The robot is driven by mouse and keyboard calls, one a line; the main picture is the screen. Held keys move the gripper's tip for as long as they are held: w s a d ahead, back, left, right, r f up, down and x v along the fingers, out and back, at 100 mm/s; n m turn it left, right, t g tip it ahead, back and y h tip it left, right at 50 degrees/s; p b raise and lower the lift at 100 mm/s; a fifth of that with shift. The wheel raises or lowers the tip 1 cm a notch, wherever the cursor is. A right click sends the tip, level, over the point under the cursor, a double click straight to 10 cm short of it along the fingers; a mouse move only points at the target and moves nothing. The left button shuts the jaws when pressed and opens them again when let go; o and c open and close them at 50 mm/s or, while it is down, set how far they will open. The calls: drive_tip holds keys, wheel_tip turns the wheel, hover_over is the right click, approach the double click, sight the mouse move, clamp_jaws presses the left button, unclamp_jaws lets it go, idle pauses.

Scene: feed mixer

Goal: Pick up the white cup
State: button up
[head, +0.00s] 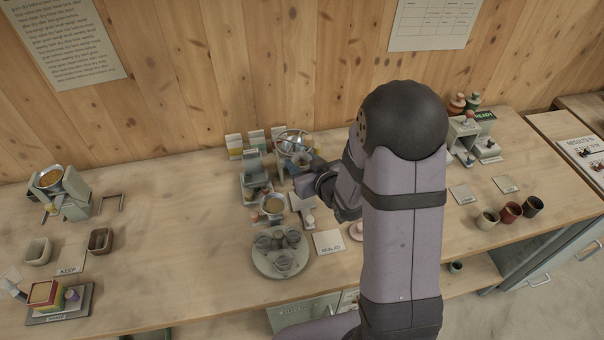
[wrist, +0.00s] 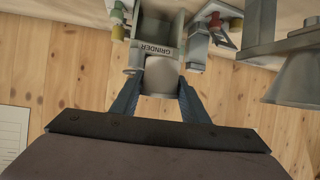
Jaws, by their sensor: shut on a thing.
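The white cup (wrist: 161,76) shows in the wrist view as a pale, rounded shape between my two blue fingers. My gripper (wrist: 158,98) is shut on it, with one finger on each side. The grey block lettered GRINDER (wrist: 158,30) lies right beyond the cup, and I cannot tell whether they touch. In the head view my gripper (head: 302,177) is by the grey machines at the middle of the bench, largely hidden by my own arm. The cup cannot be made out there.
A round tray (head: 267,270) with several glass cups stands in front, beside a bowl (head: 272,204). A mixer with a metal bowl (head: 293,142) stands behind. Dark and red cups (head: 510,212) stand at the right.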

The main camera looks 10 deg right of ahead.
drive_tip(key=shift+r, duration=2.9)
